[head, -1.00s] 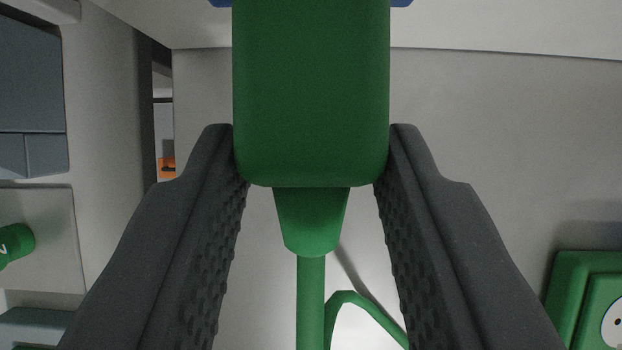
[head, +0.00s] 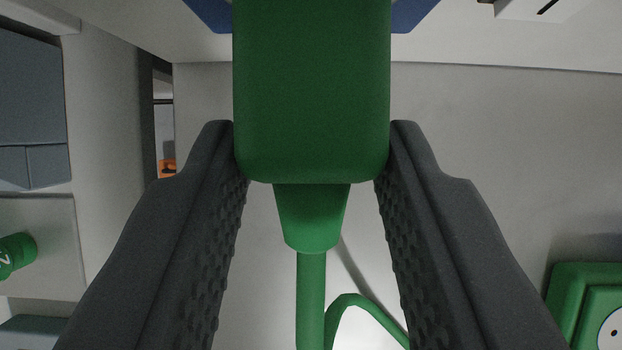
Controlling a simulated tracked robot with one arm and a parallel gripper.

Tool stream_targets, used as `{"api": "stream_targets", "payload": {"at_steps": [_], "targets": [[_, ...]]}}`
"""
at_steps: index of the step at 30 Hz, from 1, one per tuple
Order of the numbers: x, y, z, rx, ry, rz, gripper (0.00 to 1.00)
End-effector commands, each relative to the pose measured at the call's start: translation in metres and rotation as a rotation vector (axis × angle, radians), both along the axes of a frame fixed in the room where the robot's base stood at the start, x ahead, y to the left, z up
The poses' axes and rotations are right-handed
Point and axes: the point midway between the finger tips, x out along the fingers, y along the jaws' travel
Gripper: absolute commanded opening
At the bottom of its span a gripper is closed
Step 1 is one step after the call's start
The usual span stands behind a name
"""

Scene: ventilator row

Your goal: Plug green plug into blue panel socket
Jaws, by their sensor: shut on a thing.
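The green plug (head: 311,95) fills the upper middle of the head view, its cable (head: 311,300) trailing down from its tapered end and looping to the right. My gripper (head: 311,155) is shut on the plug, one dark ribbed finger on each side of it. The blue panel (head: 412,14) shows only as two corners at the top edge, left and right behind the plug. The plug hides the panel's middle, and its socket and the plug's front end are out of sight.
A green socket box (head: 585,305) with a white round face is at the lower right. A green cylinder (head: 16,256) and grey boxes (head: 32,100) are at the left. A white fixture (head: 540,8) is at the top right. The pale wall between is clear.

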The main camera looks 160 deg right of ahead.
Motion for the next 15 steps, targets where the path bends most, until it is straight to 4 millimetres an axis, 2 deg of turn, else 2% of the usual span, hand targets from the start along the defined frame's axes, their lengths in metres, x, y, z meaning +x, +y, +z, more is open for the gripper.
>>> {"api": "stream_targets", "payload": {"at_steps": [14, 15], "targets": [[0.0014, 0.0003, 0.0015, 0.002, -0.006, 0.000, 0.00], [0.0015, 0.0003, 0.0015, 0.002, -0.006, 0.000, 0.40]]}}
